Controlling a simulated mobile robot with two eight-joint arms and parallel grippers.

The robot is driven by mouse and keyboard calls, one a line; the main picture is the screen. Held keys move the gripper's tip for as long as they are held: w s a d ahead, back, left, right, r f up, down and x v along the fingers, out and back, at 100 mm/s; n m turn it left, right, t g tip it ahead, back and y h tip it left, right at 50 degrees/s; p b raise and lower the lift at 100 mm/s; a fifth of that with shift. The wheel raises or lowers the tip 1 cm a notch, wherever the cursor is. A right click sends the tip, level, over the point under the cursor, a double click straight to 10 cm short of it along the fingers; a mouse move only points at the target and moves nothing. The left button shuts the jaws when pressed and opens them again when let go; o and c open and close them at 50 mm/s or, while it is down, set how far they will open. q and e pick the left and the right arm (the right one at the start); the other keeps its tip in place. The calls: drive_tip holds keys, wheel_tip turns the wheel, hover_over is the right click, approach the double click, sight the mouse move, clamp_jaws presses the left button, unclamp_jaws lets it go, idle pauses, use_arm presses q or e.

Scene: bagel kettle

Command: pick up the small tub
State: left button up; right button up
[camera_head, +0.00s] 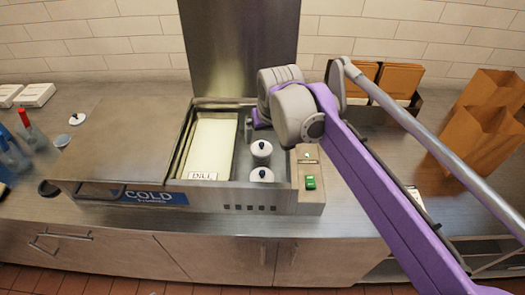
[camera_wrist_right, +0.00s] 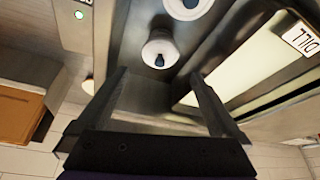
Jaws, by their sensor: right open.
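Two white round tubs with black-knobbed lids stand in the steel well right of the DILL tray. The rear tub (camera_head: 261,149) and the front tub (camera_head: 262,175) both stand upright; I cannot tell which is the small one. In the right wrist view, the rear tub (camera_wrist_right: 159,47) lies just beyond and between my open fingers, and the front tub (camera_wrist_right: 188,7) is cut by the top edge. My right gripper (camera_wrist_right: 160,76) is open and empty, apart from both tubs. In the head view it is at the well's rear, mostly hidden by my wrist. My left gripper is not in view.
The DILL tray (camera_head: 213,145) fills the well's left part. A steel cover (camera_head: 120,135) lies left of it, and a tall steel panel (camera_head: 240,45) rises behind. A control box (camera_head: 308,180) with a green switch stands right. Paper bags (camera_head: 480,125) stand far right; bottles (camera_head: 30,130) stand left.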

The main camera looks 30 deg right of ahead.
sight(262, 145)
drive_tip(key=shift+s, duration=0.1)
idle(0.4)
drive_tip(key=b+x, duration=0.1)
drive_tip(key=x, duration=0.9)
drive_tip(key=shift+w+f, duration=0.25)
drive_tip(key=shift+w, duration=0.05)
drive_tip(key=c, duration=1.4)
wheel_tip(262, 145, up, 10)
drive_tip(key=shift+r+p, duration=0.1)
drive_tip(key=shift+p, duration=0.35)
